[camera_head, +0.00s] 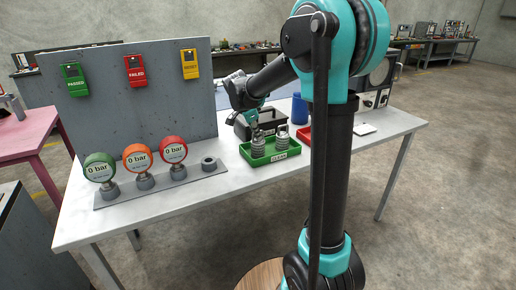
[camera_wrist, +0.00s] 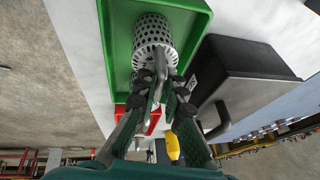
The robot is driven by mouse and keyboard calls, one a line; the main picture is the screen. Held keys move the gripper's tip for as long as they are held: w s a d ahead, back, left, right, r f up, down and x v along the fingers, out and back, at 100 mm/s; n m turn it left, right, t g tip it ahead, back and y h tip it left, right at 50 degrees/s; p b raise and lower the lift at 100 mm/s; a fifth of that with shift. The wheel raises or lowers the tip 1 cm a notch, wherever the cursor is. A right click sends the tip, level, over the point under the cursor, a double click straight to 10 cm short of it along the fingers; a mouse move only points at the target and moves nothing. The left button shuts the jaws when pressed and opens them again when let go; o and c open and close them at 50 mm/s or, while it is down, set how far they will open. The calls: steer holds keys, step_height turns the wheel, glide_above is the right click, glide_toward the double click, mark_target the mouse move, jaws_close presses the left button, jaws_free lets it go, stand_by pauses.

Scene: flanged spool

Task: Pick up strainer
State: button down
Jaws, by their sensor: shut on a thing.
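A grey metal strainer (camera_wrist: 152,36) with a perforated wall shows in the wrist view, over the green tray (camera_wrist: 122,62). My gripper (camera_wrist: 157,80) is shut on the strainer's near end. In the head view, my gripper (camera_head: 253,121) reaches down at the green tray (camera_head: 272,160), above the left of two grey metal pieces. The left piece (camera_head: 258,146) and the right piece (camera_head: 282,140) stand upright in the tray. I cannot tell whether the gripped strainer touches the tray floor.
A black box (camera_head: 270,119) with a handle stands just behind the tray. A red tray (camera_head: 304,134) is to the right, partly hidden by my arm. The front table strip is clear.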

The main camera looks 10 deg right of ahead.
stand_by(0.4)
step_height(320, 180, up, 20)
stand_by(0.5)
steer(key=shift+a, duration=0.1)
